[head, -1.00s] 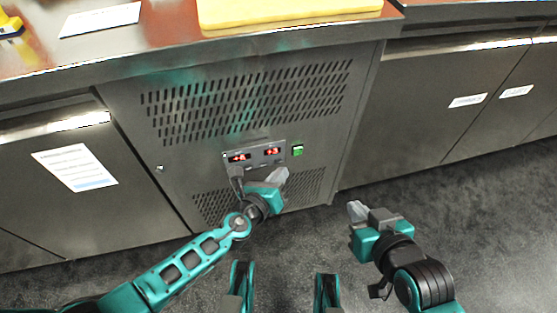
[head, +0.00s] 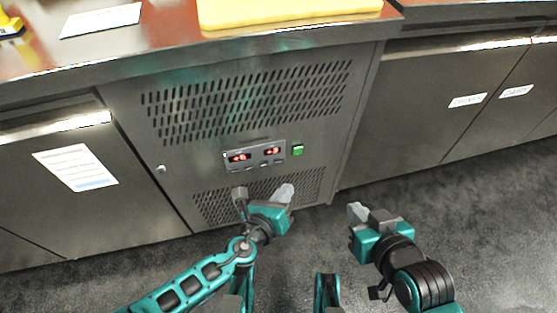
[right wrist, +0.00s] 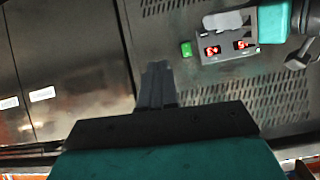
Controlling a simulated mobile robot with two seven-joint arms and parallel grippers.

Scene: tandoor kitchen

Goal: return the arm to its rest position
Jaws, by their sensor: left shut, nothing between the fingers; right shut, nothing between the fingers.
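My left gripper (head: 284,194) is shut and empty, in front of the lower vent of the steel refrigerated counter (head: 180,165), below its control panel (head: 254,155). Part of my left arm also shows at the upper right of the right wrist view. My right gripper (head: 356,211) is shut and empty, over the dark floor to the right of the left one. Its fingers (right wrist: 155,84) show closed together in the right wrist view. Neither gripper appears to touch anything.
The panel has red digits and a green switch (head: 297,149) beside it. On the worktop lie a yellow board (head: 290,12) and a white sheet (head: 101,19). Labelled steel doors (head: 440,105) stand at right. The grey floor (head: 460,220) is clear at right.

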